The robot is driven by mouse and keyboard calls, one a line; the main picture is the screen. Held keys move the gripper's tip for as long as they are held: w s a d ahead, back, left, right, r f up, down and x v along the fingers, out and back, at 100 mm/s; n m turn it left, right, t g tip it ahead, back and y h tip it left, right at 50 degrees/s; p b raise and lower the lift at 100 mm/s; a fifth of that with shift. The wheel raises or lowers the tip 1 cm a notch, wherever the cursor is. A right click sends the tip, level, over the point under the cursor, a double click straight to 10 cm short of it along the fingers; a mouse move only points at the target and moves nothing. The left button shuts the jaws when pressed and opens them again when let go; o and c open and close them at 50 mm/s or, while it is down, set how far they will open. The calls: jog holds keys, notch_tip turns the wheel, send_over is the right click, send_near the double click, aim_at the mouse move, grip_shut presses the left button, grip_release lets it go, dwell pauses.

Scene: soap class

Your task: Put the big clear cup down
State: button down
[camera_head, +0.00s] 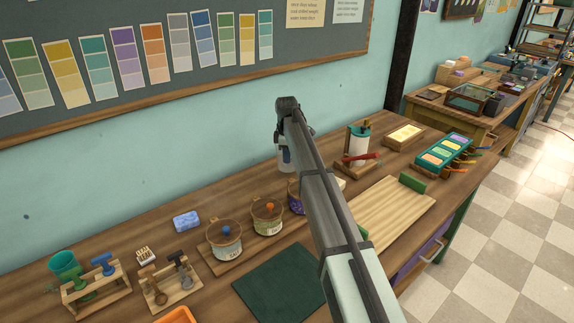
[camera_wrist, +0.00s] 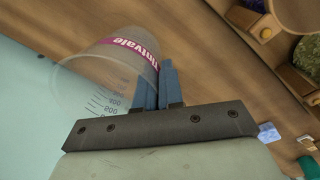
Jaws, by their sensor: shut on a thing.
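The big clear cup (camera_wrist: 108,68) has a purple label band and printed measuring marks. It lies left of the blue fingers in the wrist view. My gripper (camera_wrist: 166,80) is shut on its wall near the label. In the head view a small part of the cup (camera_head: 284,158) shows below the end of my arm, in front of the wall at the back of the bench; my arm hides the rest. I cannot tell whether its base touches the wooden bench (camera_head: 120,235).
Lidded jars with a blue knob (camera_head: 225,242) and an orange knob (camera_head: 267,216) stand on a wooden tray, with a purple jar (camera_head: 295,195) partly behind my arm. A blue sponge (camera_head: 186,221) lies left. A dark green mat (camera_head: 280,285) and ridged board (camera_head: 385,215) lie in front.

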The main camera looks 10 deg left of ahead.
jog(key=shift+f, duration=1.85)
jog(key=shift+f, duration=0.15)
jog(key=c, duration=1.3)
grip_release()
jog(key=r, duration=0.8)
jog(key=s+r, duration=0.1)
jog(key=r, duration=0.3)
jog(key=shift+r, duration=0.1)
